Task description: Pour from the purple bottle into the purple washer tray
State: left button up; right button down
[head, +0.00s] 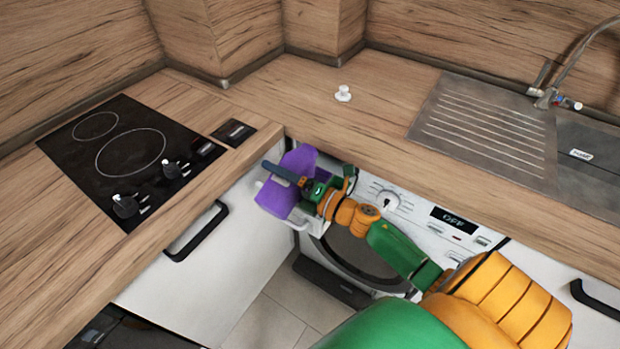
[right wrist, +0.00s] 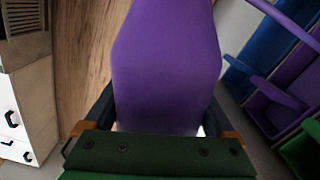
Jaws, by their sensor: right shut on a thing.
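My right gripper (head: 302,184) is shut on the purple bottle (head: 272,198), above the front left of the washing machine. The bottle looks tilted in the head view, and a dark blue finger crosses it. In the right wrist view the bottle (right wrist: 165,65) fills the middle between the two fingers (right wrist: 158,125); its upper end is cut off. The washer tray shows at the right of that view, with blue, purple and green parts; its purple part (right wrist: 297,72) lies beside the bottle, apart from it in the picture. In the head view the bottle and gripper mostly hide the tray. My left gripper is out of view.
The washing machine (head: 455,238) stands under the wooden counter (head: 300,92). A black hob (head: 95,150) is at the left and a sink drainer (head: 485,130) at the right. A small white object (head: 343,94) stands on the counter.

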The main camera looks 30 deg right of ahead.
aim_at(282, 163)
dwell(0.6)
jog(key=n+b, duration=0.1)
jog(key=n, duration=0.1)
jog(key=n+b, duration=0.1)
jog(key=n, duration=0.1)
jog(key=shift+w+d+r, duration=0.15)
jog(key=shift+d, duration=0.2)
jog(key=shift+d+r+p, duration=0.1)
jog(key=shift+r+p, duration=0.25)
jog(key=shift+p, duration=0.05)
jog(key=shift+w+d+r+n, duration=0.15)
jog(key=shift+d+r+n, duration=0.05)
jog(key=shift+r+n, duration=0.3)
jog(key=shift+w+d+r+n, duration=0.15)
jog(key=shift+r+n, duration=0.2)
jog(key=shift+n, duration=0.25)
jog(key=n, duration=0.2)
jog(key=n+b, duration=0.1)
jog(key=n, duration=0.1)
jog(key=a+n+b, duration=0.1)
jog(key=shift+s+f+n, duration=0.15)
jog(key=shift+s+n, duration=0.15)
jog(key=shift+n, duration=0.1)
jog(key=n+b, duration=0.1)
jog(key=n, duration=0.1)
jog(key=shift+n, duration=0.3)
